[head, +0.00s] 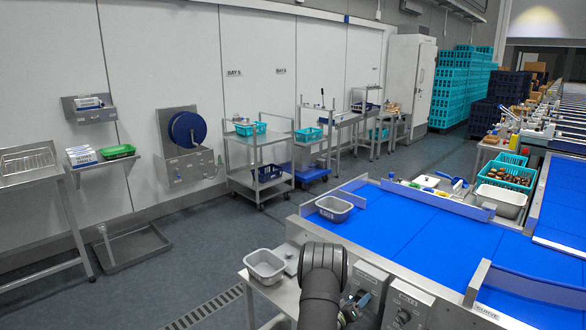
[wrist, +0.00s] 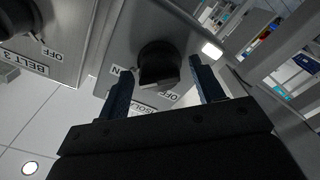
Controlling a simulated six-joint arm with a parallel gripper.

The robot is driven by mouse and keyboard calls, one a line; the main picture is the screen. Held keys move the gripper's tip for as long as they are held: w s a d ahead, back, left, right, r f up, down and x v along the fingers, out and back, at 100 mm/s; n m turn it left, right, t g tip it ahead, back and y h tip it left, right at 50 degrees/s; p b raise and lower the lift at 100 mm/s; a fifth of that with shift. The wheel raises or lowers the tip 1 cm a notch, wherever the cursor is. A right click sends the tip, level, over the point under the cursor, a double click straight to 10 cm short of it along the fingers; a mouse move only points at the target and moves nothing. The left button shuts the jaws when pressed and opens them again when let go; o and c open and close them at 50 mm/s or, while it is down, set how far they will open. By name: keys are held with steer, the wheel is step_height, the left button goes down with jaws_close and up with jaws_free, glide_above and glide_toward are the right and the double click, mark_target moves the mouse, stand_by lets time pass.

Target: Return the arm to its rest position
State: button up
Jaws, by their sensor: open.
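My gripper (wrist: 162,66) is open, with its two dark blue fingers apart. Between and beyond the fingertips in the wrist view is a black rotary knob (wrist: 160,66) on a grey panel, with ON and OFF labels partly hidden by the fingers. I see no object held, and I cannot tell how far the knob is from the fingertips. In the head view my gripper (head: 357,303) is low at the bottom centre, beside my black arm and in front of the control boxes at the conveyor's near side.
Grey control boxes (head: 404,307) line the blue conveyor's (head: 410,235) near edge. A grey tub (head: 265,266) stands on a side table left of my arm. Another tub (head: 334,208) is on the belt. Open floor lies left.

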steer(key=shift+n, duration=0.5)
steer(key=m, duration=0.4)
steer(key=shift+m, duration=0.3)
steer(key=m, duration=0.4)
steer(key=shift+s+m, duration=0.1)
steer(key=shift+m, duration=0.5)
